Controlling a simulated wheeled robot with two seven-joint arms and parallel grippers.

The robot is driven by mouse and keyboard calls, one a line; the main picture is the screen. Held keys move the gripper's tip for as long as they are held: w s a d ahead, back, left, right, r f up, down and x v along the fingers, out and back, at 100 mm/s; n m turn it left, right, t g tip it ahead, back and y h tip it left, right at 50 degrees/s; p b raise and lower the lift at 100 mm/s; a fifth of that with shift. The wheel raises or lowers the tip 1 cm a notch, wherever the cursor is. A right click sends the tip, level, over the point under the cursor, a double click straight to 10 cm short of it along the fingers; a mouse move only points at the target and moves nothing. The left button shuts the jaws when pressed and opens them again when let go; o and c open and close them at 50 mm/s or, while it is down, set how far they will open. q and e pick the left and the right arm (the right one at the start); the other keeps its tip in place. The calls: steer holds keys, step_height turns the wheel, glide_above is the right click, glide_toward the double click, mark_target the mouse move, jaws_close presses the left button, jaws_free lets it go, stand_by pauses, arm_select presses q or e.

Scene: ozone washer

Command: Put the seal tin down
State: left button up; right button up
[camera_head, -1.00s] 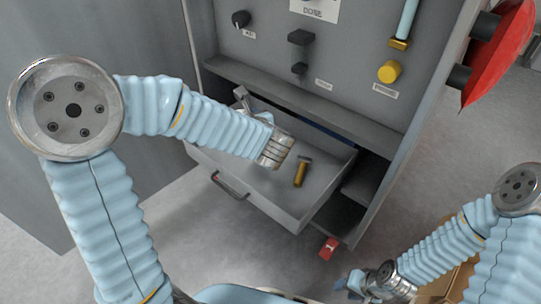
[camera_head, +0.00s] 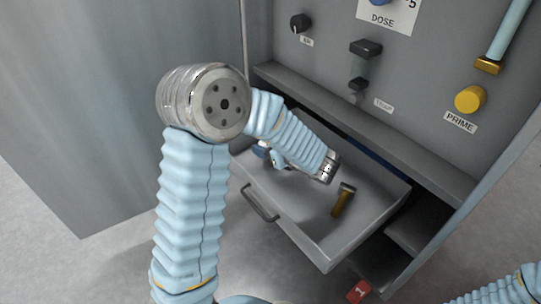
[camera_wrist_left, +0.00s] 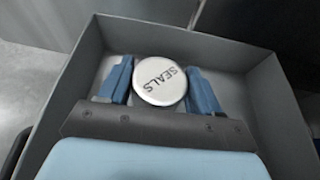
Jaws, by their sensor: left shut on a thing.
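The seal tin (camera_wrist_left: 160,81) is a round, pale tin with "SEALS" on its lid. In the left wrist view it sits between the blue fingers of my left gripper (camera_wrist_left: 160,84), which is shut on it. The tin is inside the open grey drawer (camera_wrist_left: 222,52), toward a corner; whether it touches the floor of the drawer I cannot tell. In the head view my left gripper (camera_head: 266,154) is over the left part of the drawer (camera_head: 318,238), largely hidden by my arm, and I cannot make out the tin there. My right gripper is out of view.
A brass-coloured tool (camera_head: 343,202) lies in the right part of the drawer. The cabinet panel above has a yellow knob (camera_head: 470,98), a black knob (camera_head: 300,23) and a dark lever (camera_head: 365,48). A red tag (camera_head: 360,291) shows below the drawer.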

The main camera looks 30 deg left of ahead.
arm_select(q)
steer(key=shift+w+f, duration=0.15)
steer(key=shift+f, duration=0.1)
steer(key=shift+w+a+f+b, duration=0.1)
steer(key=shift+w+f+b, duration=0.1)
steer(key=shift+f, duration=0.75)
steer(key=shift+w+a+f+b, duration=0.1)
steer(key=shift+f+b, duration=0.05)
steer(key=shift+f, duration=0.75)
steer(key=shift+f, duration=0.1)
steer(key=shift+f, duration=0.1)
steer(key=o, duration=1.1)
steer(key=shift+r, duration=0.35)
steer(key=v, duration=1.2)
steer(key=shift+s+f+p, duration=0.1)
steer(key=shift+p, duration=0.3)
